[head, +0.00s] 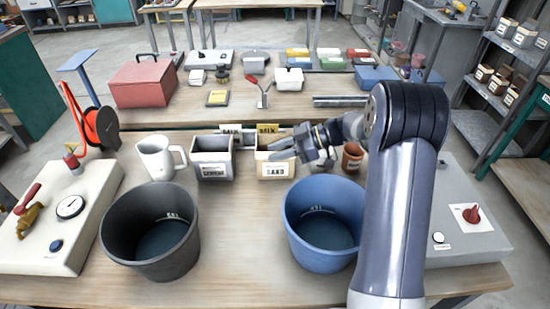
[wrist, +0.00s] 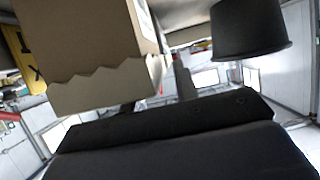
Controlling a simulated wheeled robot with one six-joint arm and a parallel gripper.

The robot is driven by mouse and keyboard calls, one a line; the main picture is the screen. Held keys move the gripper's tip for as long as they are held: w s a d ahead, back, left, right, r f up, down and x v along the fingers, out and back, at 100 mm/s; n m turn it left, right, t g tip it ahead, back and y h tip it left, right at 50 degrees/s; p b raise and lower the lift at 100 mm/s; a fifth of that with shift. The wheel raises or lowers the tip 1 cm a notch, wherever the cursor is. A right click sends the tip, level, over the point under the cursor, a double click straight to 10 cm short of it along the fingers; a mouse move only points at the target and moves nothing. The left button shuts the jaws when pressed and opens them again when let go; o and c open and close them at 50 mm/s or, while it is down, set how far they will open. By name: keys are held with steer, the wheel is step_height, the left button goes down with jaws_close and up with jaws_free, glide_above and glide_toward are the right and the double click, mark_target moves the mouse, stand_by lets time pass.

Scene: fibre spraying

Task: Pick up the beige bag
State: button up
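The beige bag (head: 275,169) is a squarish open-topped container with a white "SAND" label. It stands upright on the near table, right of the grey "CEMENT" container. In the wrist view, which is upside down, the bag (wrist: 90,50) is close, with a jagged top edge. My gripper (head: 282,150) reaches in from the right at the bag's rim, and its fingers look apart with nothing held between them. One thin finger (wrist: 184,82) shows beside the bag in the wrist view. I cannot tell whether a finger touches the bag.
The grey container (head: 213,168) and a white jug (head: 160,158) stand to the left. A dark bucket (head: 150,235) and a blue bucket (head: 325,225) stand in front. A brown cup (head: 353,158) is at right. Bare tabletop lies between the buckets.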

steer(key=shift+a+f, duration=0.25)
steer(key=shift+a, duration=0.2)
jaws_close()
steer(key=shift+r, duration=0.1)
stand_by(1.0)
